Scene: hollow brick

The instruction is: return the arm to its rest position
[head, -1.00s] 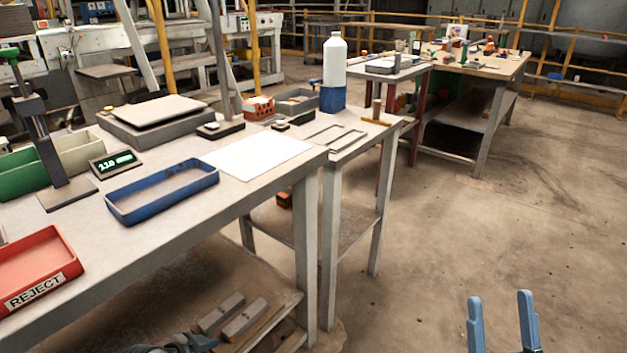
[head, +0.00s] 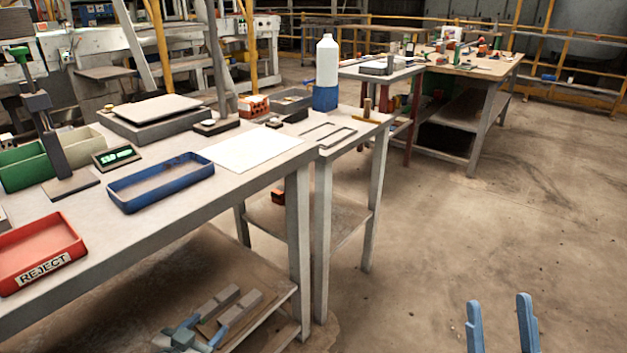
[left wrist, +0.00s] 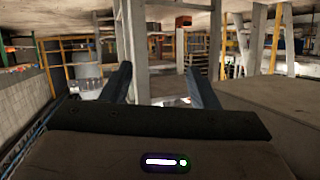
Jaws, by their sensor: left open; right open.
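My left gripper (head: 206,330) shows at the bottom left of the head view, in front of the workbench's lower shelf. Its blue fingers are apart with nothing between them. In the left wrist view its two dark fingers (left wrist: 158,72) are spread, with a pale table leg and open space beyond. My right gripper (head: 498,302) is at the bottom right of the head view, over bare floor, open and empty. Most of both arms is out of view.
A white bottle (head: 327,65) stands behind. The floor at right is clear.

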